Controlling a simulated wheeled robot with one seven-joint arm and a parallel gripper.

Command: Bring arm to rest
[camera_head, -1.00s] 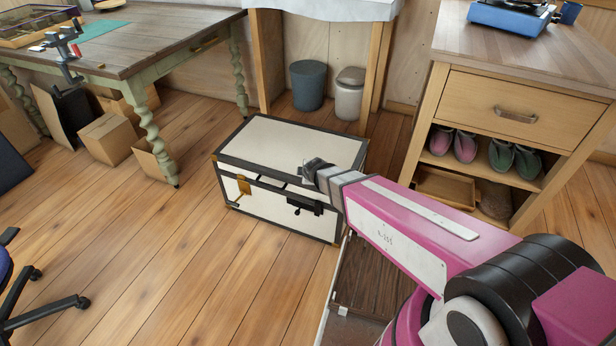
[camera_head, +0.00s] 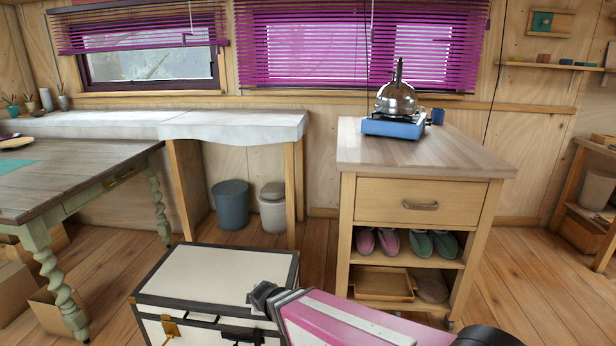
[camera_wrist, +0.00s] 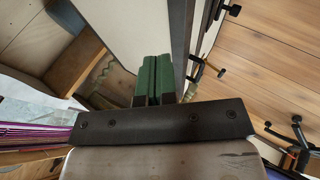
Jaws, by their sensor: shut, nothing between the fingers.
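My arm (camera_head: 345,322) reaches in from the bottom right in the head view, pink with a white stripe. My gripper (camera_head: 262,296) is at its end, in front of the right part of the white trunk (camera_head: 215,272) with black edging; whether it touches the trunk cannot be told. In the wrist view my gripper (camera_wrist: 153,80) shows its green finger pads pressed together with nothing between them. The trunk's lid is closed, and the bottom of its front is cut off by the picture edge.
A wooden cabinet (camera_head: 425,160) with a drawer and open shelves stands to the right, bearing a kettle (camera_head: 397,97) on a blue stove. A green-legged table (camera_head: 75,180) is at left. Two bins (camera_head: 232,205) stand at the back. Floor (camera_head: 535,290) is clear at far right.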

